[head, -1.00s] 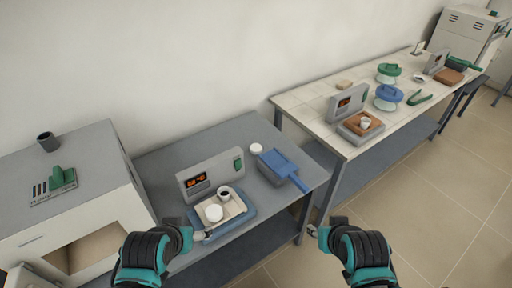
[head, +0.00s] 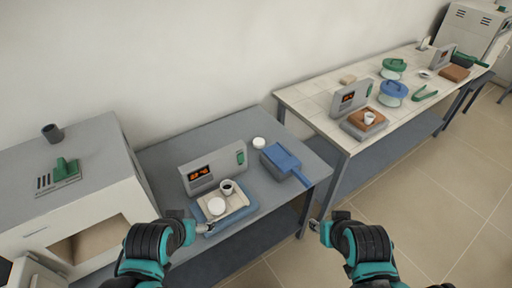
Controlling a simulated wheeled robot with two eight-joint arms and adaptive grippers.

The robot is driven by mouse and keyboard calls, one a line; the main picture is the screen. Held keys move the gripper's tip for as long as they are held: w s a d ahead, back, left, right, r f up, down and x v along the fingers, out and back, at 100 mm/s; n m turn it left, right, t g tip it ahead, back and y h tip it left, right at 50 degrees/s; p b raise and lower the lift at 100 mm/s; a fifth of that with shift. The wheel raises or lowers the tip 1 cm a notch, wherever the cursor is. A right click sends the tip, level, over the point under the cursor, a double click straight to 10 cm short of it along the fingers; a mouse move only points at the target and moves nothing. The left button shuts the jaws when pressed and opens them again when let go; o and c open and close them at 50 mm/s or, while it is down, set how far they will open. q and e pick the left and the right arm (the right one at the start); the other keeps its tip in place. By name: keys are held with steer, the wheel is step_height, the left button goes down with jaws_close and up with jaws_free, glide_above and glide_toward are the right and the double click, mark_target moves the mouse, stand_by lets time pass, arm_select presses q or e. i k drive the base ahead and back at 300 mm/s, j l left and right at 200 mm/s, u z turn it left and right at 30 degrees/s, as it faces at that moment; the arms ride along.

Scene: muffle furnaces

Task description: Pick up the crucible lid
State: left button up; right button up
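A white round disc that looks like the crucible lid (head: 217,205) lies on a pale plate on the blue-rimmed balance (head: 203,232). A small white crucible (head: 227,188) with a dark inside stands just behind it, open at the top. My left gripper (head: 207,228) is at the front edge of the balance, just in front of the disc; I see no clear grip on anything, and its fingers are too small to read. My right gripper (head: 314,226) is over the floor right of the grey table, away from the lid, with nothing visible in it.
A grey display unit (head: 213,170) stands behind the balance. A furnace (head: 75,195) stands at left. The tiled table (head: 320,110) at right holds several items.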

mark_target(258, 143)
steer(key=i+l, duration=0.15)
steer(key=l, duration=0.25)
steer(key=i+l, duration=0.2)
steer(key=l, duration=0.15)
steer(key=i+l, duration=0.15)
steer(key=l, duration=0.25)
steer(key=i+l, duration=0.15)
steer(key=l, duration=0.25)
steer(key=u, duration=0.4)
steer(key=i+l+u, duration=0.1)
steer(key=u, duration=0.3)
steer(key=l+u, duration=0.1)
steer(key=u, duration=0.3)
steer(key=i+l+u, duration=0.1)
steer(key=u, duration=0.3)
steer(key=i, duration=0.35)
